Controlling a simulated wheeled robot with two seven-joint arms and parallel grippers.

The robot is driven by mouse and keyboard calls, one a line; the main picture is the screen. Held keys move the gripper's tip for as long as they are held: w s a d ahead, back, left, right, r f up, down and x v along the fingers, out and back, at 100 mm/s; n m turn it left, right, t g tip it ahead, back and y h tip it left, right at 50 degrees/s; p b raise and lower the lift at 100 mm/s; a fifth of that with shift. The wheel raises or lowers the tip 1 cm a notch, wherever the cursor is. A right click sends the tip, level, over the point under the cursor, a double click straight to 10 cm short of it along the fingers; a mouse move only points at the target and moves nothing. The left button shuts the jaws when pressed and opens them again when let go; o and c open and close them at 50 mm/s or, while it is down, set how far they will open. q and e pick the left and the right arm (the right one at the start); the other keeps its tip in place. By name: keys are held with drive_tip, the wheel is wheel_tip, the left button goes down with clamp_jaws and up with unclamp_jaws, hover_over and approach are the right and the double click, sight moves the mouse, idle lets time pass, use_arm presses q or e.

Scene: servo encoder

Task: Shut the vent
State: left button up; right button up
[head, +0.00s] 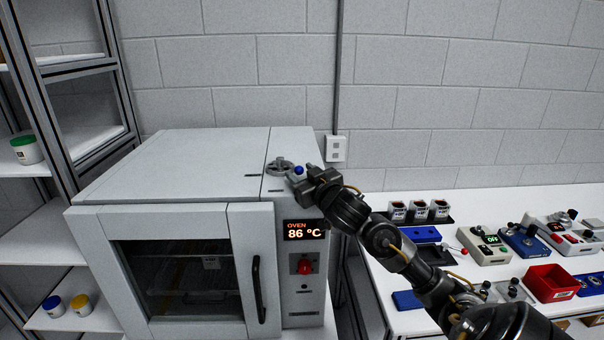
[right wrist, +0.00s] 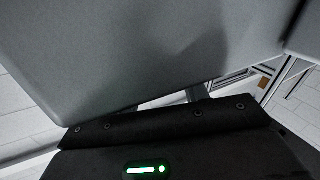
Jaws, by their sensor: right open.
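The vent is a small grey spoked handwheel (head: 279,166) on the top right of the white oven (head: 160,165). A blue knob (head: 299,170) shows at the wheel's right side. My right gripper (head: 301,180) is open, with its fingertips right by the blue knob. I cannot tell whether they touch it. In the right wrist view, a large plain grey surface fills the top, and the dark gripper body (right wrist: 165,148) covers the bottom; neither wheel nor knob shows there. My left gripper is not in view.
The oven front has a glass door with a black handle (head: 258,288), a display reading 86 °C (head: 303,230) and a red knob (head: 305,266). Metal shelves (head: 75,150) stand at left. A white bench at right holds cups, instruments and a red bin (head: 552,283).

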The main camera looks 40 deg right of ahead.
drive_tip(key=shift+w, duration=0.15)
clamp_jaws()
idle(0.4)
